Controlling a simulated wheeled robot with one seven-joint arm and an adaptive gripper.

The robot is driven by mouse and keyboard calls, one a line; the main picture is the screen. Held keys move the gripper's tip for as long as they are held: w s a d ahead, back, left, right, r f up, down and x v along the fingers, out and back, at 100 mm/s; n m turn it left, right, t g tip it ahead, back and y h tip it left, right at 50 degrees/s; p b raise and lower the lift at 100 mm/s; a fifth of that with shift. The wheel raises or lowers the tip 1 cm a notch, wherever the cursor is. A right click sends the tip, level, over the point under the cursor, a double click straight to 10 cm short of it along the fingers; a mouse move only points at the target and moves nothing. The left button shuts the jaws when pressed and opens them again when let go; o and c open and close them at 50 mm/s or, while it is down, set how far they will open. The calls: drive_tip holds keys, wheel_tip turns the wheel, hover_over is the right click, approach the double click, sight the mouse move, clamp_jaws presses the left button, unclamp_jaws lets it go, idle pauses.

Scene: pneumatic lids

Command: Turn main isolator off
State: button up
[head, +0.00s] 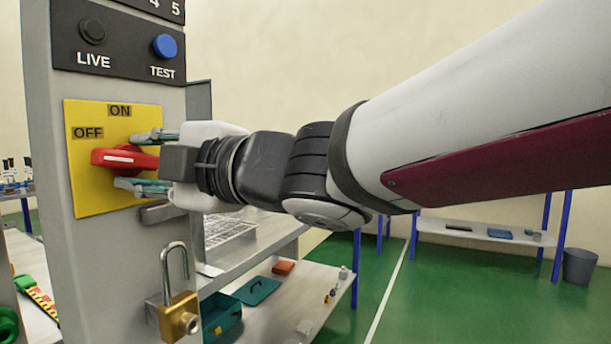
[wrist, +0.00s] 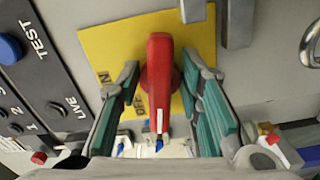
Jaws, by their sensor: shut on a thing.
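The main isolator is a red rotary handle (head: 122,158) on a yellow plate (head: 95,195), with ON marked at the top and OFF at the left. The handle lies about level, its white-marked end pointing left, just below the OFF label (head: 88,132). My gripper (head: 150,162) reaches in from the right, its fingers above and below the handle, shut on it. In the wrist view, the green-padded fingers (wrist: 163,95) flank the red handle (wrist: 160,75), with its white mark towards the bottom. The exact contact points cannot be made out.
A black panel (head: 120,45) with LIVE and a blue TEST button (head: 165,46) is above. A bench with a wire tray (head: 228,230) and a teal box (head: 222,318) stands behind.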

drive_tip(key=shift+n+b, duration=0.6)
drive_tip(key=shift+n, duration=0.5)
drive_tip(key=o, duration=0.8)
drive_tip(key=shift+c, duration=0.2)
drive_tip(key=shift+d+r, duration=0.1)
drive_tip(key=v, duration=1.2)
